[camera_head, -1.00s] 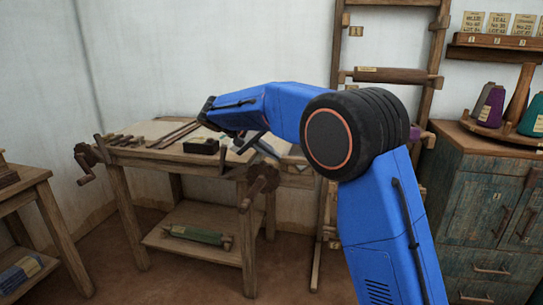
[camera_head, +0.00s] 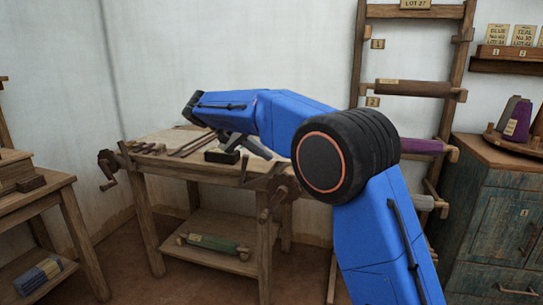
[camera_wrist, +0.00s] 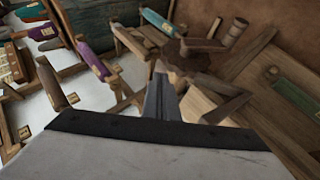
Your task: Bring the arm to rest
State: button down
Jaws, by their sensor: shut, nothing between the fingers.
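My arm reaches up and bends left across the middle of the head view, over the wooden worktable (camera_head: 180,160). My gripper (camera_wrist: 160,72) is shut and empty in the wrist view, its narrow grey fingers together. In the head view, part of the gripper shows below the blue forearm, in front of the table's back area; its tips are hard to make out. I cannot tell its exact height over the table. Nothing is held.
A rack (camera_head: 453,75) with rollers stands behind my arm. A cabinet (camera_head: 490,220) with cones is at right, another table (camera_head: 40,195) at left.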

dwell(0.3)
jog(key=s+d+n+g+y, duration=0.1)
jog(key=s+d+y, duration=0.4)
jog(key=s+d, duration=1.55)
jog(key=s+d+f+y, duration=0.1)
jog(key=s+d+f, duration=0.2)
jog(key=s+f, duration=0.2)
jog(key=s+d+f+t+y, duration=0.1)
jog(key=s+f, duration=0.5)
jog(key=s, duration=0.6)
jog(key=s+d+f+t+y, duration=0.1)
jog(key=s+d+f, duration=0.3)
jog(key=s, duration=0.4)
jog(key=shift+s+d+f+y, duration=0.3)
jog(key=shift+s+f+y, duration=0.1)
jog(key=shift+f+y, duration=0.3)
